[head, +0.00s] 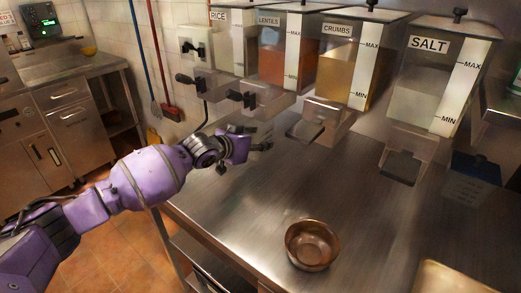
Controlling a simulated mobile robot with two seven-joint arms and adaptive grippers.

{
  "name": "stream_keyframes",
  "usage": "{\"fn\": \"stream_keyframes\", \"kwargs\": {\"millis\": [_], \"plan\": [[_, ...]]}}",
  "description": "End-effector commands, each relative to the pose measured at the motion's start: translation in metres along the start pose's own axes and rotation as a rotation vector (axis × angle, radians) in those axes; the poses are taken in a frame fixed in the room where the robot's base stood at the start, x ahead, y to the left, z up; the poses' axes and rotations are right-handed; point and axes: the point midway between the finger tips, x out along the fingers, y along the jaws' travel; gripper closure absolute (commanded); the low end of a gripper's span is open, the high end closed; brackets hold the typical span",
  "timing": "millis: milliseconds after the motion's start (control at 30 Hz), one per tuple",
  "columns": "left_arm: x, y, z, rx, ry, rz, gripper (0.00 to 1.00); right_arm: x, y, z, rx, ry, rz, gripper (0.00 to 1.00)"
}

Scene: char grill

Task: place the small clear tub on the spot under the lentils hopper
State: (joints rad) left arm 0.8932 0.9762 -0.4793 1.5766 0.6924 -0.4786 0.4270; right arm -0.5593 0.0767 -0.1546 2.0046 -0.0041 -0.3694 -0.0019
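The lentils hopper (272,66) holds orange-red lentils and hangs second from the left, with a clear spout housing and black handle below. My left gripper (262,146) is low over the steel counter, beneath and slightly in front of that spout. A faint, see-through greyish shape (262,129) shows at its fingers. It may be the small clear tub, but its outline is too faint to be sure. The purple wrist and the shape hide the finger gap, so I cannot tell whether the fingers grip it. My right gripper is not in view.
The rice (221,48), crumbs (345,68) and salt (432,88) hoppers hang in the same row. A copper bowl (312,245) stands on the front of the steel counter (250,213). A tray edge (447,277) is at lower right. The middle counter is clear.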

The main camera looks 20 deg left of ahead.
Motion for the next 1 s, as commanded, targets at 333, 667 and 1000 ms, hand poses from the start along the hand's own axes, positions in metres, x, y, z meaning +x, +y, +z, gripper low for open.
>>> {"fn": "stream_keyframes", "kwargs": {"millis": [333, 667, 1000], "plan": [[0.022, 0.0, 0.02, -0.002, -0.001, 0.001, 0.85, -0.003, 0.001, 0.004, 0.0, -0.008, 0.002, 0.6], [0.025, 0.0, 0.027, 0.0, 0.002, 0.001, 0.85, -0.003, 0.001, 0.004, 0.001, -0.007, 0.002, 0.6], [0.026, -0.001, 0.031, 0.0, 0.0, 0.0, 0.35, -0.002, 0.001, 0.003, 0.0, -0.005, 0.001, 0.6]]}}
